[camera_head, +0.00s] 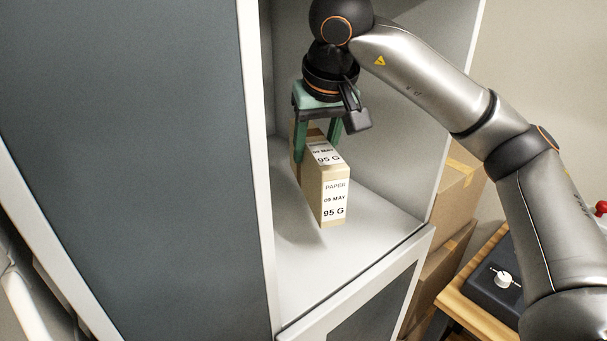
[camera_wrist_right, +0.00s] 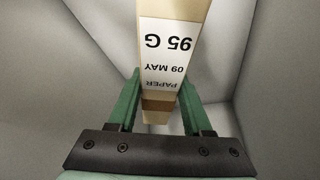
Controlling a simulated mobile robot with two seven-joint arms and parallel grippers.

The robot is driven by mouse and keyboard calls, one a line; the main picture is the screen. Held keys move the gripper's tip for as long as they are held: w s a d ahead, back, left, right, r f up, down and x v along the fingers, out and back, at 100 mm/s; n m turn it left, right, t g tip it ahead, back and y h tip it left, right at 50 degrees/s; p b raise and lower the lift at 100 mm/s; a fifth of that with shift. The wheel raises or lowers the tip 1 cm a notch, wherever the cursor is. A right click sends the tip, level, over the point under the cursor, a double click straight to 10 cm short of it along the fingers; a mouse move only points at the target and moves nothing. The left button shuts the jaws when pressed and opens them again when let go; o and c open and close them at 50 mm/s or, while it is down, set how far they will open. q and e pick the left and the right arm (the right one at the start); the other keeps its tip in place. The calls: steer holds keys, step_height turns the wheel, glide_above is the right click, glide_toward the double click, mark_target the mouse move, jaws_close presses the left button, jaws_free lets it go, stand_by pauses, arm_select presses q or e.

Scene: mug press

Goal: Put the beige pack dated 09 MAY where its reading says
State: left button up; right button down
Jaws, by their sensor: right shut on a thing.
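The beige pack (camera_head: 314,180) stands in an open white cabinet compartment, on or just above its grey floor. Its labels read PAPER, 09 MAY, 95 G on the top and the front end. My right gripper (camera_head: 318,148) reaches down from above with green fingers on either side of the pack's rear part, shut on it. In the right wrist view the pack (camera_wrist_right: 172,70) shows between the fingers of the right gripper (camera_wrist_right: 160,97), its label upside down. Whether the pack's base touches the floor is hard to tell. My left gripper is not in view.
The compartment floor (camera_head: 350,258) is free in front and to the right of the pack. A grey door panel (camera_head: 135,150) fills the left side. Cardboard boxes (camera_head: 458,195) stand right of the cabinet. A wooden table (camera_head: 462,300) holds a dark device with a white knob (camera_head: 503,279).

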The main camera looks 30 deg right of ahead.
mark_target(304, 177)
steer(key=shift+w+a+r+p, duration=0.1)
steer(key=shift+w+r+p, duration=0.05)
steer(key=shift+w, duration=0.35)
steer(key=shift+w+a+r+p, duration=0.1)
steer(key=shift+w+p, duration=0.05)
steer(key=shift+w, duration=0.35)
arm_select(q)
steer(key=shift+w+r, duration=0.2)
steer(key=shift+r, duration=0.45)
arm_select(e)
steer(key=shift+s+x, duration=0.2)
steer(key=shift+x, duration=1.05)
step_height(304, 177, down, 2)
steer(key=shift+a+f, duration=0.1)
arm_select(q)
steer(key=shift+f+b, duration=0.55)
arm_select(e)
steer(key=shift+w+f, duration=0.15)
steer(key=shift+f, duration=1.3)
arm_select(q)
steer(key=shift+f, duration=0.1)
arm_select(e)
steer(key=shift+f, duration=0.15)
steer(key=shift+c, duration=1.6)
jaws_free()
